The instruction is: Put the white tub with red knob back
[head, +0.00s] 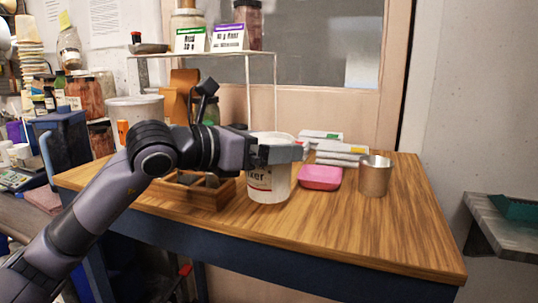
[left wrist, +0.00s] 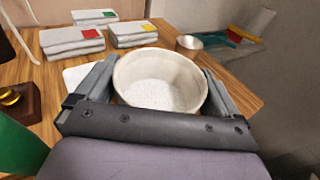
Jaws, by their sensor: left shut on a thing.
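A white tub (head: 268,187) with a dark and red label stands upright at the middle of the wooden table, its base at or close to the top; I cannot tell if it touches. My left gripper (head: 277,151) is shut on it near its rim, coming from the left. In the left wrist view the tub (left wrist: 160,72) is open, with white powder inside, between the two fingers of the gripper (left wrist: 160,88). No red knob shows in either view. Another white tub (head: 130,110) stands at the left behind my arm, partly hidden. My right gripper is not in view.
On the wooden table (head: 340,235) are a pink block (head: 320,177), a metal cup (head: 375,176), folded packets (head: 340,152) and a divided wooden tray (head: 200,194). A wire shelf (head: 240,54) with jars stands behind. The table's front right is clear.

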